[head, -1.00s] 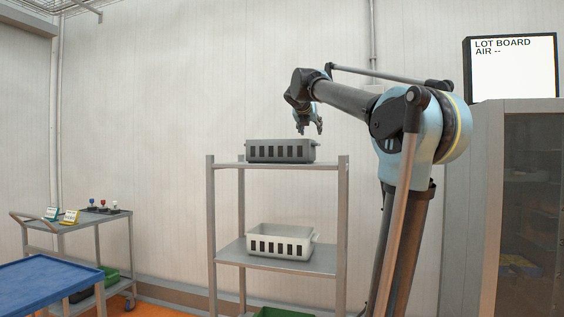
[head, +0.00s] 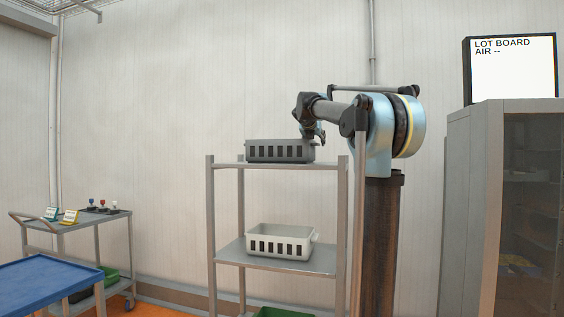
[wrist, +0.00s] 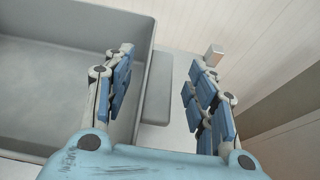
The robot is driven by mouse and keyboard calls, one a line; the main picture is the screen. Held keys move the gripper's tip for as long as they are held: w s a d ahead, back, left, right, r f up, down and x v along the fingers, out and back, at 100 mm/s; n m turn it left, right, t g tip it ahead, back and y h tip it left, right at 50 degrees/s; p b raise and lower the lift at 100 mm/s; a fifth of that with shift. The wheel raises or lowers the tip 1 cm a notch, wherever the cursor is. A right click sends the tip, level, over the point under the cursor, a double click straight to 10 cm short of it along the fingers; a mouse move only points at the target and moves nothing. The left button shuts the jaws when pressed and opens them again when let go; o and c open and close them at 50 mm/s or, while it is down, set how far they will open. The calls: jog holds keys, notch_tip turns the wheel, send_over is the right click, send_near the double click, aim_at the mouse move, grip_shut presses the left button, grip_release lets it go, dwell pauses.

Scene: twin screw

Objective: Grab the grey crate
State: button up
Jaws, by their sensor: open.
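The grey crate (head: 281,150) sits on the top shelf of a metal rack in the head view. It has dark slots along its front and looks empty in the wrist view (wrist: 50,70). My gripper (head: 316,137) is at the crate's right end. In the wrist view my gripper (wrist: 158,85) is open, with one finger over the inside of the crate and the other outside its end wall. The crate's flat end handle (wrist: 157,90) lies between the two fingers. I cannot tell whether a finger touches it.
The rack's top shelf (head: 228,165) has corner posts, one (wrist: 214,54) just beyond my fingers. A pale crate (head: 281,243) stands on the shelf below. A cabinet (head: 474,200) with a screen is at right; a trolley (head: 75,222) and a blue table (head: 45,280) are at left.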

jog(key=shift+x, duration=1.1)
jog(key=shift+c, duration=0.6)
grip_shut()
